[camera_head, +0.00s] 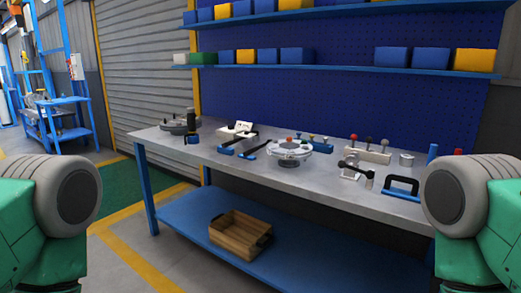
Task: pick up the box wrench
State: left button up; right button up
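I cannot surely tell which item is the box wrench at this distance. Two blue-and-black long tools lie on the workbench left of its middle: one on the left (230,148) and one to its right (255,152). A round metal flanged part (290,150) stands on the bench to the right of them. Only thick parts of my two arms show, at the left and right edges. Neither gripper is in view, and nothing held is visible.
The grey workbench (330,184) also bears a metal part at its left end (177,126), knobbed fixtures (368,151) and a blue-framed handle (402,187). A wooden crate (240,236) sits on the blue lower shelf (185,211). Bins line the wall shelves.

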aim_at(245, 154)
jog(key=i+j+u, duration=0.35)
jog(key=i+j, duration=0.75)
jog(key=i+l, duration=0.1)
jog(key=i, duration=0.15)
